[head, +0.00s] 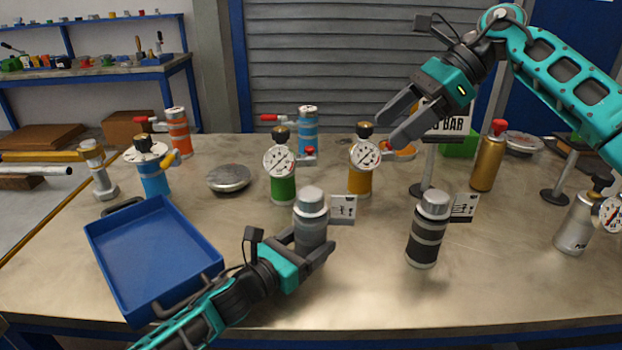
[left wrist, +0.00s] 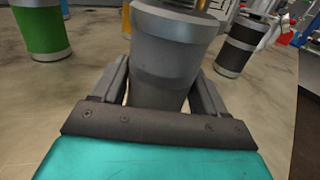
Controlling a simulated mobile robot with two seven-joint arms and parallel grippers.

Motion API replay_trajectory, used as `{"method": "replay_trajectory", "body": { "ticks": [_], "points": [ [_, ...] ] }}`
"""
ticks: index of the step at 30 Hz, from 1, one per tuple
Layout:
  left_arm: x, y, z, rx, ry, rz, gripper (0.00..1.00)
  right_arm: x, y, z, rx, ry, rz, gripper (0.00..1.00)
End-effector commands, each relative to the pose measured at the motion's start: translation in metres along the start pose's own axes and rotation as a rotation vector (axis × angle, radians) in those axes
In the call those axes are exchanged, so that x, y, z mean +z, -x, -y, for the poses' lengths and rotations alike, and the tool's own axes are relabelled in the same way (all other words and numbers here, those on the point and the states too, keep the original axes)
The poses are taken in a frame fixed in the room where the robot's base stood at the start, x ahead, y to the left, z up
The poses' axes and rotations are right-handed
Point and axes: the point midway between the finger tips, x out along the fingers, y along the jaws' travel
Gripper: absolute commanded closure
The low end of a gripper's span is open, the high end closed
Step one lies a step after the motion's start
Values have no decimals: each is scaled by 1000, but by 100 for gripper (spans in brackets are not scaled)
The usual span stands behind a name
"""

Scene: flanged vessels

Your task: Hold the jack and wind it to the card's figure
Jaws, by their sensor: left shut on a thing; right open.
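A grey jack (head: 311,217) with a silver cap stands upright on the table, right of the blue tray. My left gripper (head: 311,254) is shut around its lower body. The jack also fills the middle of the left wrist view (left wrist: 168,60), between the two fingers (left wrist: 160,90). A small white card (head: 343,208) with dark marks stands just behind it; I cannot read it. A second jack (head: 427,232), black with grey bands, stands to the right with its own card (head: 464,207). My right gripper (head: 396,118) is open and empty, raised in front of a sign (head: 447,125) reading "BAR".
A blue tray (head: 153,254) lies at the left front. Behind stand green (head: 283,188) and yellow (head: 359,182) gauge vessels, a blue one (head: 155,178), a grey disc (head: 229,178) and a gold cylinder (head: 488,162). A silver vessel (head: 577,224) stands right. The front right tabletop is clear.

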Motion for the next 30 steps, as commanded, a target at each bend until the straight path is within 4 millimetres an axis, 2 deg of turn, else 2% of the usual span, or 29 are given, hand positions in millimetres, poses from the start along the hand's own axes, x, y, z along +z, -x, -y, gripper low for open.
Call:
{"method": "replay_trajectory", "body": {
  "ticks": [7,8,15,16,24,30],
  "points": [
    [0,0,0,0,1,0,90,0,0,0,0,0,0,24],
    [0,0,0,0,1,0,26,0,0,0,0,0,0,24],
    [0,0,0,0,0,0,3,0,-1,0,0,0,0,24],
    [0,0,0,0,0,0,0,0,-1,0,0,0,0,24],
    [0,2,0,0,0,0,0,0,-1,0,0,0,0,24],
    [-1,24,0,1,0,-1,0,0,-1,0,0,0,0,24]
  ]
}}
